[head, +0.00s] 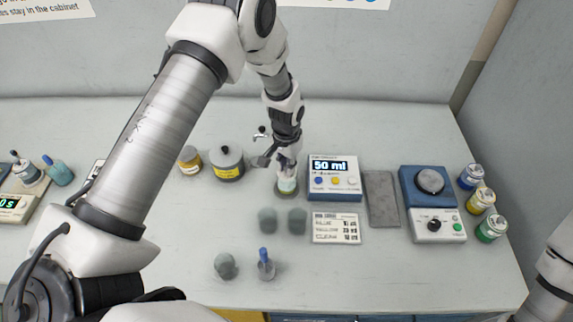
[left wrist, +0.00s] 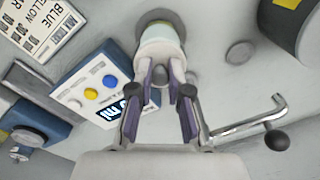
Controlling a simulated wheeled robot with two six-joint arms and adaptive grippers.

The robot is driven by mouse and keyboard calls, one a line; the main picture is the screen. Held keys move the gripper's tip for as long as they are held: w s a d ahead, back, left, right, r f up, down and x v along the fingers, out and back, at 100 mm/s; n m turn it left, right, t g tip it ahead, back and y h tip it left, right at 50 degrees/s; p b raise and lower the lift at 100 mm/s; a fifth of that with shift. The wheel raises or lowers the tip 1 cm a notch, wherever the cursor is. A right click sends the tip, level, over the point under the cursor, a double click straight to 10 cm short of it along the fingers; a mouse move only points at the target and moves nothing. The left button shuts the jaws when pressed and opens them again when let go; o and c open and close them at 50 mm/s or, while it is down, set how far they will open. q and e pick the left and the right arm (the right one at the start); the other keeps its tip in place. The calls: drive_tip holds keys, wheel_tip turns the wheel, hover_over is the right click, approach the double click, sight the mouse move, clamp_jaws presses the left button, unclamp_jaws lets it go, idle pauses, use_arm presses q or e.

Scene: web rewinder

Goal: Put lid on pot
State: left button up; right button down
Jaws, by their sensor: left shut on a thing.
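My left gripper (left wrist: 160,83) points down and is shut on a small grey knob between its fingertips, which I take for the lid's knob. Directly under the fingers is a small pale pot (head: 287,185) with a whitish, faintly green wall. The pot also shows in the left wrist view (left wrist: 160,38), above a dark round base. The fingers hide much of the lid, so I cannot tell whether it is seated on the pot or just above it. My right gripper is out of view.
A metal tap (left wrist: 245,125) is close beside the gripper. The table's front right is clear.

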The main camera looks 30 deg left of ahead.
use_arm(q)
drive_tip(key=shift+f, duration=0.15)
idle(0.7)
drive_tip(key=o, duration=1.3)
drive_tip(key=shift+r+p, duration=2.55)
drive_tip(key=shift+r, duration=0.95)
clamp_jaws()
drive_tip(key=shift+f, duration=0.15)
